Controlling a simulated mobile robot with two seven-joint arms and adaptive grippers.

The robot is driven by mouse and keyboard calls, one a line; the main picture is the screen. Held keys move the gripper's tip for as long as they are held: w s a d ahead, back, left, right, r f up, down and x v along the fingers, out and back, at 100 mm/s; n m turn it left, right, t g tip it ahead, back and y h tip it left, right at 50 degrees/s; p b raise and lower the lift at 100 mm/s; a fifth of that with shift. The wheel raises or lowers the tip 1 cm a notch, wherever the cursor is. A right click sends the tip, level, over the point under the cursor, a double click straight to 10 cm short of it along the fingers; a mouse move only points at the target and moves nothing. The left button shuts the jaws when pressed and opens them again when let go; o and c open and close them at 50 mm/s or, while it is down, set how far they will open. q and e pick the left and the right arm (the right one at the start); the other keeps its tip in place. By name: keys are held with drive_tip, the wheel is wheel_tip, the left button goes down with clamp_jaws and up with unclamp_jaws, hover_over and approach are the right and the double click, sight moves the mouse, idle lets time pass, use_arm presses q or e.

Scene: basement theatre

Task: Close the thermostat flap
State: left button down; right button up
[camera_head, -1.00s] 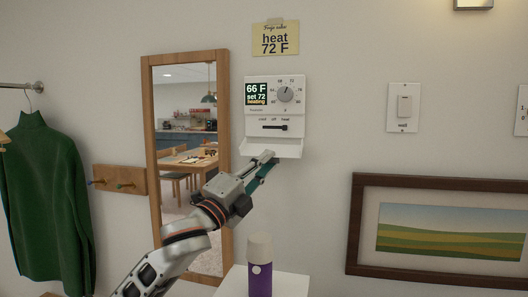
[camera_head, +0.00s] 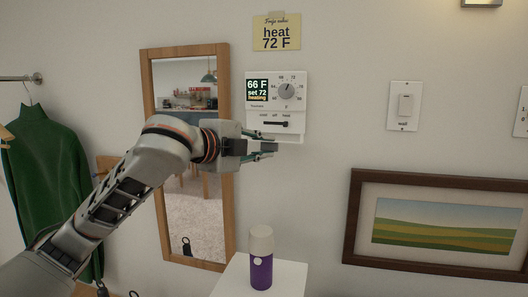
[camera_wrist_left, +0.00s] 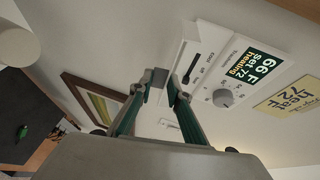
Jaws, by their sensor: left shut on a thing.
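The white thermostat (camera_head: 299,104) hangs on the wall, with a display reading 66 F, set 72, heating, a grey dial and a slider at heat. Its flap (camera_head: 290,138) is at the lower edge, partly hidden by my left gripper (camera_head: 273,146). The gripper comes in from the left, with its fingers at the flap. In the left wrist view, the thermostat (camera_wrist_left: 213,67) appears turned, and my left gripper (camera_wrist_left: 162,82) has a fingertip on each side of the flap's pale edge. It is shut on the flap. My right gripper is out of view.
A yellow note (camera_head: 277,32) reading heat 72 F is above the thermostat. A wood-framed mirror (camera_head: 228,190) stands behind my arm. A purple bottle (camera_head: 261,268) is on a white stand (camera_head: 291,280) below. A wall switch (camera_head: 404,106) and framed picture (camera_head: 355,226) are right.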

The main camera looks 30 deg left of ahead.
sight(267, 109)
use_arm(q)
drive_tip(key=shift+w+a+r+n+g+h, duration=0.15)
drive_tip(key=shift+w+r+n+g, duration=0.25)
drive_tip(key=shift+r+g, duration=1.1)
drive_tip(key=shift+w+r+n+g+h, duration=0.3)
drive_tip(key=shift+r+n+g, duration=0.45)
drive_tip(key=shift+g, duration=1.2)
drive_tip(key=shift+w+a+r+n+g+h, duration=0.15)
drive_tip(key=shift+w+r+n+g, duration=0.15)
drive_tip(key=shift+r+g, duration=1.25)
drive_tip(key=shift+w+r+g, duration=0.1)
drive_tip(key=shift+w+g, duration=0.4)
drive_tip(key=shift+g, duration=0.5)
drive_tip(key=shift+w+a+r+n+g+h, duration=0.2)
drive_tip(key=shift+w+n+g+h, duration=0.1)
drive_tip(key=shift+g, duration=0.3)
drive_tip(key=c, duration=1.9)
unclamp_jaws()
drive_tip(key=shift+s+r, duration=0.1)
drive_tip(key=shift+s, duration=0.05)
